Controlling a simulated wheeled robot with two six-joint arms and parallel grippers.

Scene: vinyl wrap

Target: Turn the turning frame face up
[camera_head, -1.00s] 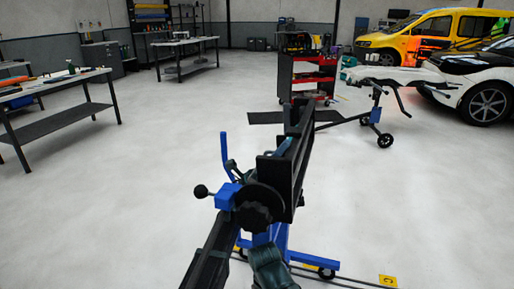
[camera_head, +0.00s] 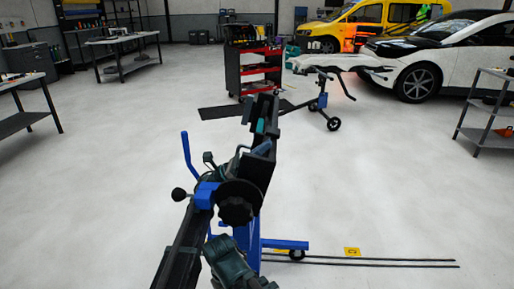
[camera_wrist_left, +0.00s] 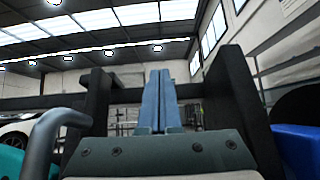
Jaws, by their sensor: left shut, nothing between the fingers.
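The turning frame (camera_head: 262,105) is the long black frame on a blue stand (camera_head: 247,235). In the head view it stands on edge, tilted and seen nearly end-on, so its face is largely hidden. A black round hub (camera_head: 238,202) and a blue clamp block (camera_head: 206,194) with a ball knob sit at its near end. My left gripper (camera_head: 265,146) is close against the frame, partly hidden by it. In the left wrist view its two blue-grey fingers (camera_wrist_left: 164,100) are together with nothing between them, and black frame bars (camera_wrist_left: 235,105) rise around them. My right gripper is not visible.
A red tool cart (camera_head: 255,75) and a wheeled stand (camera_head: 322,95) are beyond the frame. A dark mat (camera_head: 222,112) lies on the floor. Cars stand at the back right, a shelf (camera_head: 487,112) at right, a table (camera_head: 25,115) at left.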

